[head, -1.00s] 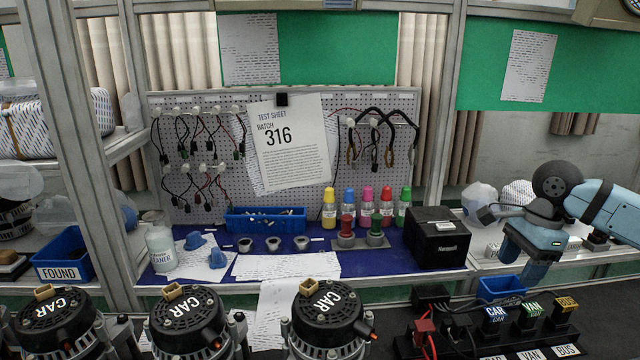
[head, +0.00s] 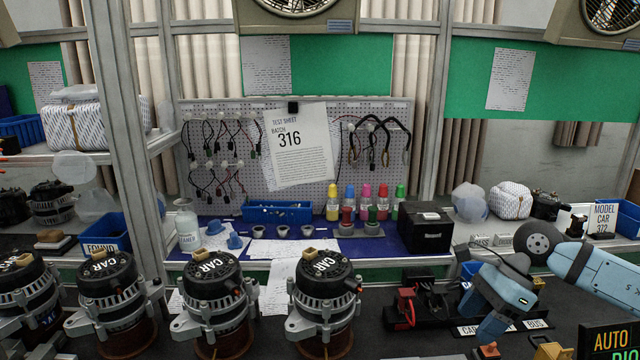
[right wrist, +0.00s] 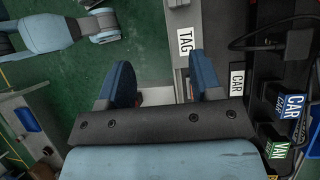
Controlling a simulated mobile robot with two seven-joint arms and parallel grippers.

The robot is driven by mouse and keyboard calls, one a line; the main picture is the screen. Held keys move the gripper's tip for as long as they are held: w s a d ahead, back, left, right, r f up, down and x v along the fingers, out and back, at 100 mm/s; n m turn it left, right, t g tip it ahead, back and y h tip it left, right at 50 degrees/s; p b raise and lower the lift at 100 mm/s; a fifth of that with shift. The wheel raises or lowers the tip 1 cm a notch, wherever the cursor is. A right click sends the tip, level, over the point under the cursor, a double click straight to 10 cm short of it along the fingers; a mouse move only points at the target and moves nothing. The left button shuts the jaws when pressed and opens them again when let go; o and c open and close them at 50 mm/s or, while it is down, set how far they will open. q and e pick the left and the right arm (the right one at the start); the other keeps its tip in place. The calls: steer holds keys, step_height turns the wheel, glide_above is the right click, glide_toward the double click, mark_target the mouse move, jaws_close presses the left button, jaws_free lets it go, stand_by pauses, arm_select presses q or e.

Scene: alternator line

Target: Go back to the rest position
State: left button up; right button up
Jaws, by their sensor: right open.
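My right gripper (head: 484,316) is at the lower right of the head view, fingers angled down, in front of the black rack of labelled connectors (head: 405,312). In the right wrist view its two blue fingers (right wrist: 165,82) stand apart with nothing between them. Below them in that view are a grey edge, green floor and the TAG and CAR labels. The rack's CAR block (right wrist: 290,106) and VAN block (right wrist: 278,140) are to the right of the fingers. The gripper partly hides the rack in the head view. My left gripper is not in view.
Several CAR alternators (head: 212,300) stand in a row at the front left. Behind are a blue mat with bottles, a black box (head: 425,230) and a pegboard (head: 225,130). An AUTO sign (head: 608,340) is at the lower right corner. Dark surface between alternators and rack is clear.

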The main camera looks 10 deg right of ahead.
steer(key=s+a+f+m+t+y, duration=0.2)
steer(key=s+a+m+t+y, duration=0.15)
steer(key=a+m+y, duration=0.5)
steer(key=s+a+f+m+t+y, duration=0.15)
steer(key=a+m+t+y, duration=0.35)
steer(key=a+m, duration=0.6)
steer(key=s+d+f+m+t+h, duration=0.1)
steer(key=s+f+m+h, duration=0.65)
steer(key=f+m, duration=0.55)
steer(key=s+d+f+m+t+h, duration=0.15)
steer(key=s+f+m+h, duration=0.65)
steer(key=m, duration=0.9)
arm_select(q)
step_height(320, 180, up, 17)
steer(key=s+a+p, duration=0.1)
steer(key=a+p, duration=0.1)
steer(key=p, duration=2.3)
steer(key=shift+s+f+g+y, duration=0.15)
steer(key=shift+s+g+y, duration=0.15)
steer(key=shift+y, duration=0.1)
arm_select(e)
step_height(320, 180, up, 16)
steer(key=d+h, duration=0.1)
steer(key=shift+w+d, duration=0.3)
steer(key=shift+w, duration=0.15)
